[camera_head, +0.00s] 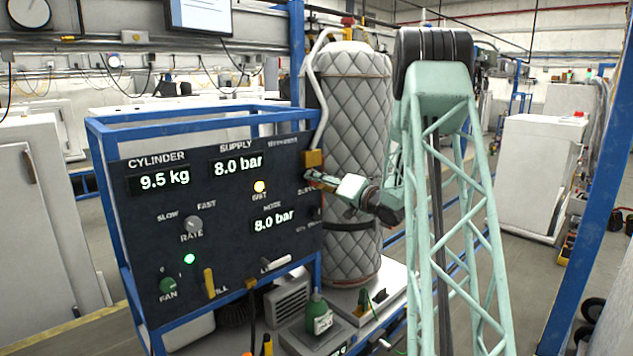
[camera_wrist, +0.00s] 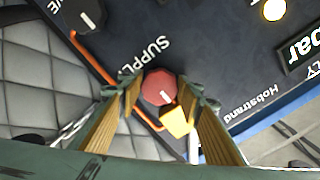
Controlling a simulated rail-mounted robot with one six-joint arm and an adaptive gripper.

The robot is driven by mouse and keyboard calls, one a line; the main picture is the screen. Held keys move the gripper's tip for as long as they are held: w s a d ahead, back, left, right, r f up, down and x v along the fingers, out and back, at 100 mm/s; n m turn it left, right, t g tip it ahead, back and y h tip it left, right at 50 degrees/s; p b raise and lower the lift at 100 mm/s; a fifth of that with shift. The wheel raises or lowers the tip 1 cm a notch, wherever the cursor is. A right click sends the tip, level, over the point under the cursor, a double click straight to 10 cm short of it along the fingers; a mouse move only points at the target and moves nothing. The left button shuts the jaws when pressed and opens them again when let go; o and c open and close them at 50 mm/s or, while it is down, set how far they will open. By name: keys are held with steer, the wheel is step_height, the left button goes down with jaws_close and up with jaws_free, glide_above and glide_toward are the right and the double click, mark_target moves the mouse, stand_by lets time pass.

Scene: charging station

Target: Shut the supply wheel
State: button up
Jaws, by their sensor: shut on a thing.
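The supply wheel (camera_wrist: 158,88) is a red many-sided knob with a white mark, beside the panel's word SUPPLY in the wrist view. My gripper (camera_wrist: 161,93) has a green-tipped finger on either side of the wheel and is shut on it. In the head view my gripper (camera_head: 314,178) is at the right edge of the dark control panel (camera_head: 145,240), and the wheel cannot be made out there. The panel's supply display (camera_head: 237,167) reads 8.0 bar, and the cylinder display (camera_head: 165,181) reads 9.5 kg.
A yellow block (camera_wrist: 176,122) sits close beside the wheel, near the right finger. Another dark knob (camera_wrist: 82,15) and an orange pipe (camera_wrist: 92,57) are at upper left. A quilted grey cylinder (camera_head: 355,110) stands behind my gripper. A blue frame (camera_head: 135,302) surrounds the panel.

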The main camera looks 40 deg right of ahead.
stand_by(0.3)
steer(key=o, duration=0.6)
steer(key=shift+s, duration=0.1)
steer(key=s, duration=1.1)
steer(key=shift+s+d, duration=0.3)
steer(key=shift+s, duration=0.1)
